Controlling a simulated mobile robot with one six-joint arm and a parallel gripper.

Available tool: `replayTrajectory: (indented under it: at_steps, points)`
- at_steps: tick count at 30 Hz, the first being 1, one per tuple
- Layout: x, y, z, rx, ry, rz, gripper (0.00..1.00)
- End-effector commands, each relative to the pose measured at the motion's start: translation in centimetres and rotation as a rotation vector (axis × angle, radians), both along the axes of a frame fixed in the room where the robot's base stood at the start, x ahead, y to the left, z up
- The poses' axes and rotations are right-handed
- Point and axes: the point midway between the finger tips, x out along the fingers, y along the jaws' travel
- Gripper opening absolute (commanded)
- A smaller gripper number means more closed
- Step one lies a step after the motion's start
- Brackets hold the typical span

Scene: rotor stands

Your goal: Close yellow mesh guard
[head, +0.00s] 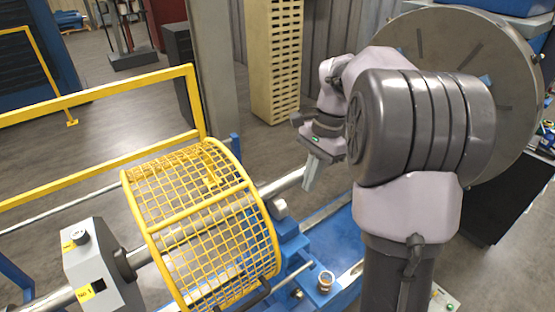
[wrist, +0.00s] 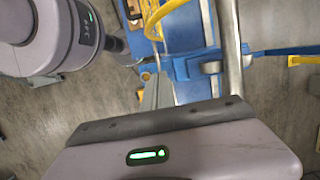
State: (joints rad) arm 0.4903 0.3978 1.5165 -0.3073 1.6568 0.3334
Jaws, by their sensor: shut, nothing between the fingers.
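The yellow mesh guard (head: 186,212) is a curved cage around the shaft at the lower left of the head view. A black handle (head: 249,298) sits on its lower edge, near the bottom of the frame. Whether the guard is fully down cannot be told. A curved yellow rim, probably the guard's, shows at the top of the wrist view (wrist: 154,20). My gripper (head: 310,180) is shut and empty. It points down to the right of the guard, apart from it, near the shaft's line. The wrist view does not show the fingertips clearly.
The steel shaft (head: 283,183) runs out of the guard toward a large grey disc (head: 510,85) behind my arm. A blue stand (head: 340,236) carries the shaft. A grey box (head: 90,262) stands left of the guard. Yellow railings (head: 90,94) cross the left.

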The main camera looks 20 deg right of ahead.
Motion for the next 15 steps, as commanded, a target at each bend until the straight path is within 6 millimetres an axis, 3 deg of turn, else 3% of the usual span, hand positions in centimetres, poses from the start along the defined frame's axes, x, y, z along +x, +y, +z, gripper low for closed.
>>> replayTrajectory:
  at_steps: [5, 15]
  points:
    - [-0.1, 0.3, -2.2, 0.004, 0.009, -0.006, 0.00]
    - [-0.5, 2.3, -9.3, 0.004, 0.007, -0.004, 0.00]
